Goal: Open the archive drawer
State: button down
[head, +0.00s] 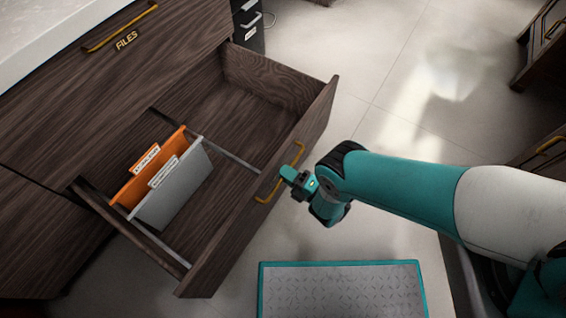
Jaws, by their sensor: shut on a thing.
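The open drawer (245,226) stands pulled well out of the dark wooden cabinet (60,120). It has a yellow bar handle (282,170) on its front. My gripper (287,178) is at the handle, shut on it near the middle of the bar; the fingertips are small and partly hidden by the gripper body. Inside the drawer are an orange folder (136,186) and a grey folder (180,190) with white label tabs, standing between metal rails. A closed upper drawer above it bears a FILES label (126,40) and its own yellow handle (118,28).
A teal-edged metal plate (340,290) lies on the floor at the bottom. A dark cabinet with label holders (249,28) stands behind. Other wooden furniture (545,40) is at the right edge. Pale tiled floor (400,90) is clear beyond the drawer front.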

jog(key=shift+d+f, duration=0.15)
jog(key=shift+d, duration=0.1)
jog(key=c, duration=1.3)
grip_release()
jog(key=shift+c, duration=0.2)
jog(key=shift+o, duration=0.8)
jog(key=shift+a, duration=0.1)
jog(key=p+v, duration=0.5)
jog(key=v, duration=0.7)
